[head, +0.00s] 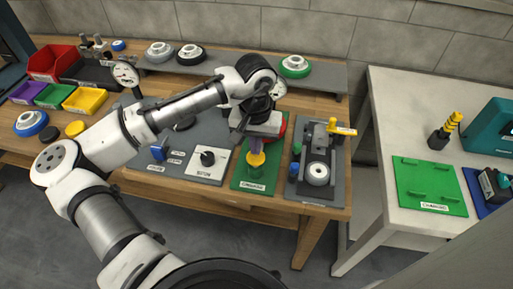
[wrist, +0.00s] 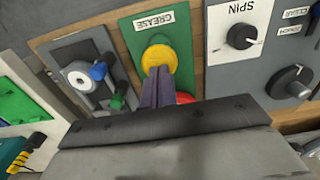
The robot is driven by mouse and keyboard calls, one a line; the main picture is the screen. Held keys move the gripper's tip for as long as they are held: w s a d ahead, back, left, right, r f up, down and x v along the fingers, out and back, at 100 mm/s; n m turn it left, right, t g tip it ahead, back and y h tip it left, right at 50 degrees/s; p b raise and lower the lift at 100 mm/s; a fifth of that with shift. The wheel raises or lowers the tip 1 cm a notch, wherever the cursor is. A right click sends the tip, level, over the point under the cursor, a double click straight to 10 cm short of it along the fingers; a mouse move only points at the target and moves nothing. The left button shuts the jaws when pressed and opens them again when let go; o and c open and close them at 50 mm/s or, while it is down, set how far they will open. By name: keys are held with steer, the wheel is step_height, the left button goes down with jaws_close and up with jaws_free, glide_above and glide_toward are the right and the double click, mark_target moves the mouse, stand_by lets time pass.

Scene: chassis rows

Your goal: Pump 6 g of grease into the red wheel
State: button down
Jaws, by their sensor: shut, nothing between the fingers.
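The green grease plate (head: 238,181), labelled GREASE, lies on the wooden bench; its label also shows in the wrist view (wrist: 155,21). A yellow round pump head (head: 256,159) stands on it above a green base, and it shows as a yellow disc in the wrist view (wrist: 160,58). My gripper (head: 257,147) is shut and empty, pointing down with its fingertips at the yellow head (wrist: 155,72); I cannot tell whether they touch. A red piece, likely the red wheel (head: 283,126), shows only partly behind my gripper, and a red edge shows in the wrist view (wrist: 185,98).
A SPIN knob panel (head: 207,160) is left of the grease plate. A grey fixture (head: 318,174) with a yellow-handled part stands to its right. Wheels sit on the rear shelf (head: 228,72). A pale table (head: 382,105) with a green CHARGING plate (head: 429,187) is farther right.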

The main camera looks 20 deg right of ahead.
step_height(320, 180, up, 10)
steer(key=b, duration=0.2)
steer(key=shift+r, duration=0.25)
steer(key=shift+w+a, duration=0.1)
steer(key=shift+a, duration=0.1)
stand_by(0.3)
